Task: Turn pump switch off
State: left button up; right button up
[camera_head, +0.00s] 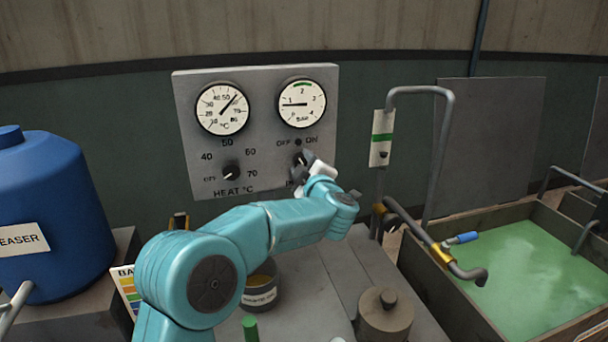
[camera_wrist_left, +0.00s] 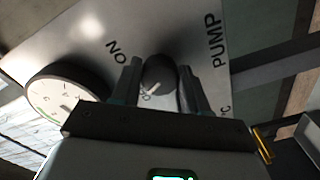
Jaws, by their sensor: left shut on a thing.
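The pump switch is a dark round knob (camera_head: 298,158) on the grey wall panel (camera_head: 190,125), below a small dark lamp and between the OFF and ON labels. In the left wrist view the knob (camera_wrist_left: 158,72) sits between both fingers, with PUMP and ON lettering around it. My left gripper (camera_head: 310,163) is shut on this knob, with one finger on each side. The gripper hides part of the PUMP label in the head view. My right gripper is not in view.
A heat dial (camera_head: 231,172) sits left of the switch, under a temperature gauge (camera_head: 222,108). A pressure gauge (camera_head: 301,103) is above the switch. A blue tank (camera_head: 45,190) stands left, a lidded pot (camera_head: 384,314) in front, and a green-liquid basin (camera_head: 530,265) right with pipes.

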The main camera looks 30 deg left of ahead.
pick_arm(q)
jog(key=shift+n+b, duration=0.3)
jog(key=shift+n, duration=0.1)
jog(key=o, duration=1.1)
jog(key=shift+c, duration=0.2)
jog(key=b+v, duration=0.3)
jog(key=v, duration=1.3)
jog(key=shift+s, duration=0.15)
jog(key=shift+d, duration=0.15)
